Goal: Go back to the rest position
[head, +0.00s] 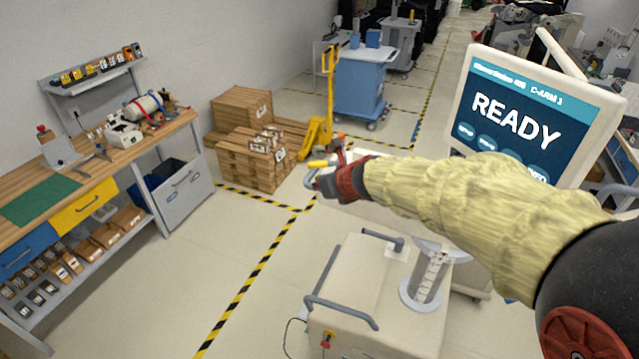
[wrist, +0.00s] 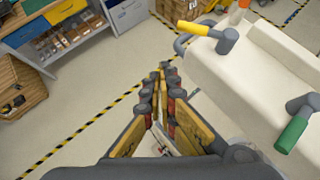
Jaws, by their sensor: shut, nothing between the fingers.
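My gripper (head: 318,178) is at the end of my sleeve-covered arm, reaching left across the middle of the head view. In the wrist view my gripper (wrist: 163,70) points away from me with its fingertips together, shut and empty. It hangs in the air over the floor, beside a white cart (wrist: 225,75) in the wrist view. The fingers touch nothing that I can see. My forearm hides part of the area behind it in the head view.
A white cart (head: 375,285) with grey handles stands below my arm. A monitor (head: 525,115) reading READY stands at the right. A wooden workbench (head: 95,165) is at the left, with cardboard boxes (head: 245,155) and a yellow pallet jack (head: 328,95) behind. The striped floor at left centre is clear.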

